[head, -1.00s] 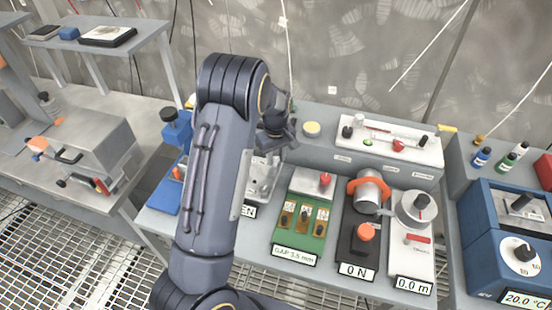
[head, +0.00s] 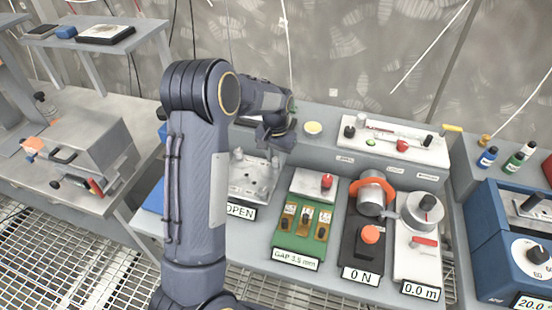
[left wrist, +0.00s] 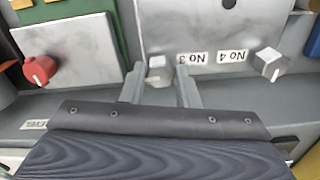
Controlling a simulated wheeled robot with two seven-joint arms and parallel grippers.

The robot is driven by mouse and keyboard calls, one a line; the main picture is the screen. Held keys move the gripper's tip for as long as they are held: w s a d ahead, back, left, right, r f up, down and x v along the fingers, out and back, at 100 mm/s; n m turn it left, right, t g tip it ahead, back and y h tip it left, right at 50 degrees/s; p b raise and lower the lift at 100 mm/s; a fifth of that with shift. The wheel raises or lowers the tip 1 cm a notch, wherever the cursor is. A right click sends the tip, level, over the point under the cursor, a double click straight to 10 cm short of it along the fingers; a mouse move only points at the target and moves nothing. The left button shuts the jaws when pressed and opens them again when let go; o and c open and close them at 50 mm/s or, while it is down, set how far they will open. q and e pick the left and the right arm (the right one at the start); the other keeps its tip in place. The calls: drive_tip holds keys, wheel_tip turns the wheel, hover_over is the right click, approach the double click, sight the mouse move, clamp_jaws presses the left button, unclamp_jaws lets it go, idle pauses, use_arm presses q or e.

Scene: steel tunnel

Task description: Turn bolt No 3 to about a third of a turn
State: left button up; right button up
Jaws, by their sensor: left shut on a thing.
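Bolt No 3 (left wrist: 158,70) is a pale, squared head beside the "No 3" label in the left wrist view. My left gripper (left wrist: 161,84) has a finger on each side of it and is shut on it. In the head view my left gripper (head: 274,142) points down at the far right part of the steel plate (head: 252,180), and it partly hides the bolt there. Bolt No 4 (left wrist: 270,64) stands apart to the right in the left wrist view, with its own label. My right gripper is not in view.
An "OPEN" display (head: 240,212) sits at the plate's front. To the right are a green gap block (head: 304,245) with a red knob (head: 327,181), a "0 N" unit (head: 360,275) and a crank unit (head: 425,210). A raised ledge (head: 325,143) runs behind.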

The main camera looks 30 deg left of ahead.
sight(276, 160)
use_arm(q)
drive_tip(key=m+b, duration=0.1)
drive_tip(key=m, duration=0.6)
idle(0.6)
drive_tip(key=o, duration=1)
drive_tip(key=shift+r, duration=0.1)
wheel_tip(276, 160, up, 7)
drive_tip(key=shift+f, duration=0.1)
drive_tip(key=shift+r, duration=0.4)
